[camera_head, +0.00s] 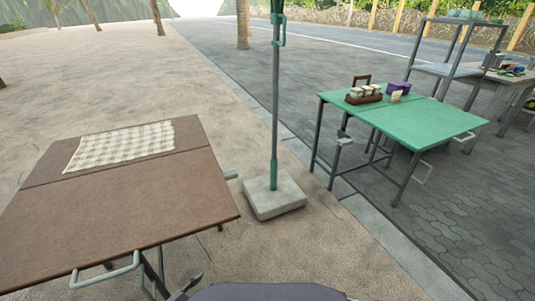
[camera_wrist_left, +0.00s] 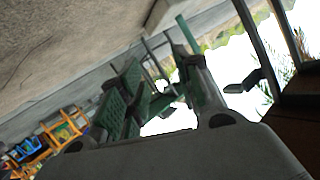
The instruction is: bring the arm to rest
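My left gripper (camera_wrist_left: 155,75) shows in the left wrist view, with its dark finger parts apart at the left and right of the gap. It looks open, and I see nothing held between the fingers. In the head view neither gripper can be made out clearly; a small dark part shows at the bottom edge by the brown table (camera_head: 140,215). My right gripper is not in view.
A checked cloth (camera_head: 120,146) lies on the brown table. A pole stands in a pale square base (camera_head: 275,206). The green table (camera_head: 425,122) at right bears a brown caddy with jars (camera_head: 366,98) and a purple box (camera_head: 398,88). Sandy ground between the tables is mostly clear.

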